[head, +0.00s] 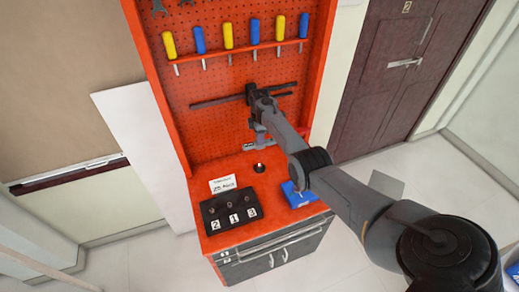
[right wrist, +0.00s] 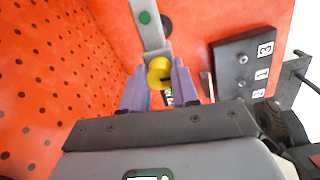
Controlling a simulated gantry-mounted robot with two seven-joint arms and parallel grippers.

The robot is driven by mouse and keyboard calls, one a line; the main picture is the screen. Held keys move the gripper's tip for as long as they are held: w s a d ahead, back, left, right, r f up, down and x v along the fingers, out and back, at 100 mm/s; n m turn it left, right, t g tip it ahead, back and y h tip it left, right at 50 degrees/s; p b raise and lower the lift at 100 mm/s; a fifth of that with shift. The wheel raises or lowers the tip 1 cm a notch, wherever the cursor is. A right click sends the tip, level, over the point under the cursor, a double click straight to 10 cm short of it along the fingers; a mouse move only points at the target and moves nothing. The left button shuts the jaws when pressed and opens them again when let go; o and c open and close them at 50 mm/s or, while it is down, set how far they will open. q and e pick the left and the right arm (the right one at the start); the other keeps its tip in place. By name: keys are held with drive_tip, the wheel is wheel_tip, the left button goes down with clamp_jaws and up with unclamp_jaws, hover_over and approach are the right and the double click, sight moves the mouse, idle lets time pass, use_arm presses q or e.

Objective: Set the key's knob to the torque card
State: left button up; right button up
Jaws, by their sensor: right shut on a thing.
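My right gripper (right wrist: 160,80) has its two purple fingers shut on the yellow knob (right wrist: 158,72) at the end of the grey key (right wrist: 150,32). A green dot marks the key's bar. In the head view my right gripper (head: 257,138) is low in front of the pegboard, above the bench, and my own wrist partly hides it. The knob's scale is too small and covered to read. The white torque card (head: 222,184) stands at the back of the black numbered block; its print is not legible. My left gripper is not in view.
The black block (head: 211,213), with several studs and labels 2, 1, 3, sits on the orange bench (head: 262,222). A dark round fitting (head: 259,168) is behind it. A blue tray (head: 300,196) lies at the right edge. Screwdrivers (head: 228,34) hang on the pegboard.

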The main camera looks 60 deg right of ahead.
drive_tip(key=m, duration=0.2)
drive_tip(key=shift+m+p, duration=0.3)
drive_tip(key=m, duration=0.4)
drive_tip(key=shift+p, duration=0.3)
drive_tip(key=o, duration=0.7)
drive_tip(key=shift+c, duration=0.2)
drive_tip(key=shift+r, duration=0.1)
